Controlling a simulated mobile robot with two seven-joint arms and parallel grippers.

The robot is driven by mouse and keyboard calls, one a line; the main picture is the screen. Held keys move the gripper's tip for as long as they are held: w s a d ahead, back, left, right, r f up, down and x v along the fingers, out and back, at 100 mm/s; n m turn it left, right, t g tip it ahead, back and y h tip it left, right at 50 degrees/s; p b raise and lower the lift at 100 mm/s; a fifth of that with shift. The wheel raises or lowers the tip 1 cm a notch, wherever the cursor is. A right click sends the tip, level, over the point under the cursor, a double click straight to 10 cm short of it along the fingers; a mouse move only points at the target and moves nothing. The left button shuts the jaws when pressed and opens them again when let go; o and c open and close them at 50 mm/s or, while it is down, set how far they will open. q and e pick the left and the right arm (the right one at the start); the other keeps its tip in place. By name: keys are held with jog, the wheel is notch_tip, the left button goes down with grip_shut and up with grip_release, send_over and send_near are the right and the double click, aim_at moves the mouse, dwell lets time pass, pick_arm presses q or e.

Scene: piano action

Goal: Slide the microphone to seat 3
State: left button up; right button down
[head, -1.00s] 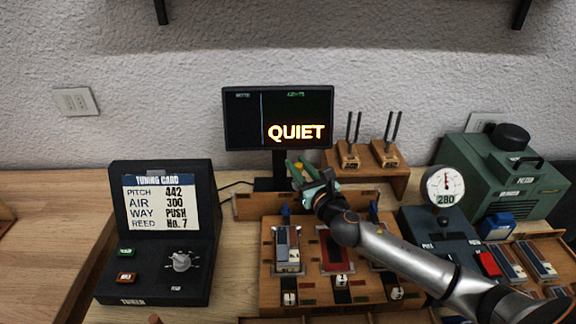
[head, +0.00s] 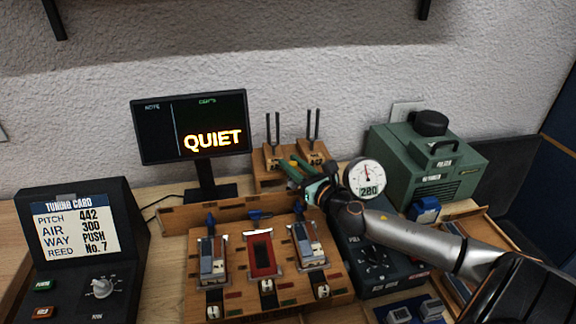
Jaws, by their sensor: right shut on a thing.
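My right gripper (head: 297,172) reaches in from the right, above the right end of the wooden rail (head: 180,217) behind the reed board. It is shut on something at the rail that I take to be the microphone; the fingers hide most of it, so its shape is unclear. The board (head: 235,302) has three seats in a row. The left seat (head: 212,262) and right seat (head: 306,246) hold grey-blue pieces; the middle seat (head: 262,254) is red. The gripper is behind the right seat, which I take to be seat 3. My left gripper is not in view.
A monitor (head: 165,125) reading QUIET and two tuning forks (head: 292,155) stand behind the rail. A round gauge (head: 367,178) and dark control box (head: 375,255) are close on the right, with a green machine (head: 430,165) behind. The tuning card stand (head: 80,235) is at left.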

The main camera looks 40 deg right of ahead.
jog(key=shift+d, duration=0.2)
jog(key=c, duration=0.7)
grip_release()
jog(key=shift+s, duration=0.1)
jog(key=shift+o, duration=0.2)
jog(key=shift+s, duration=0.1)
jog(key=shift+s+f, duration=0.1)
jog(key=shift+s, duration=0.5)
jog(key=s+b, duration=0.1)
jog(key=s, duration=1)
jog(key=shift+a, duration=0.35)
jog(key=shift+s, duration=0.1)
